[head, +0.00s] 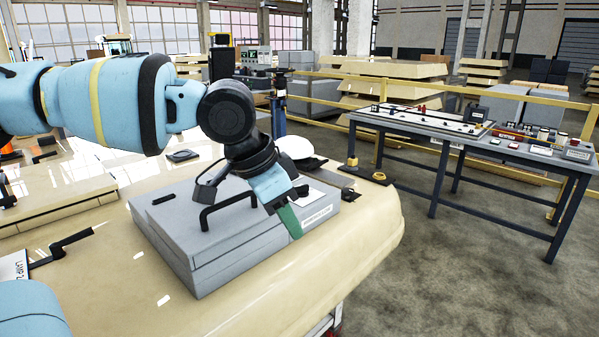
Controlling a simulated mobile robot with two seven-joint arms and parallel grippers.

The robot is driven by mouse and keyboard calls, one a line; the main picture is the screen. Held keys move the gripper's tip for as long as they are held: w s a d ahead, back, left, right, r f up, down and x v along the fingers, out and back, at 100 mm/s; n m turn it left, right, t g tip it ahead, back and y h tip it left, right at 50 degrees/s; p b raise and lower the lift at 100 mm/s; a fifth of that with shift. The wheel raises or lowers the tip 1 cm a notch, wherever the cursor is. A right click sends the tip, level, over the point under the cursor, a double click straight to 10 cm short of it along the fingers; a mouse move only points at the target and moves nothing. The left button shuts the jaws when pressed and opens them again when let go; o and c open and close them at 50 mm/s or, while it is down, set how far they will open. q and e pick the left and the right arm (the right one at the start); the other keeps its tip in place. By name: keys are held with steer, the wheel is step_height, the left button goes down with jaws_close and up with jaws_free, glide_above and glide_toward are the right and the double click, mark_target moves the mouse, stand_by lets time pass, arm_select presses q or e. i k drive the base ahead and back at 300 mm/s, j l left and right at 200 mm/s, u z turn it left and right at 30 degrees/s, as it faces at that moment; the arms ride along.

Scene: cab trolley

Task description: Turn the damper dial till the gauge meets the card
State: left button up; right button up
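My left gripper (287,212) hangs over the front right part of a grey box (200,262) on the cream trolley top. A green strip (291,222) shows at its tip, against the box's edge; I cannot tell whether it is part of the gripper or a separate thing. The finger gap is not visible. A white label (318,217) is on the box's right side, too small to read surely. I cannot make out the damper dial or gauge. A white card (13,267) lies at the far left, with lettering like "LAMP". My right gripper is not in view.
A black handle (228,207) stands up from the box, close to my gripper. A black lever (62,246) is at left. A white domed object (294,148) sits behind the box. A workbench (470,140) stands beyond, before yellow railings (440,87).

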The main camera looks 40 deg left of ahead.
mark_target(301, 190)
steer(key=i+j, duration=0.65)
steer(key=j, duration=0.25)
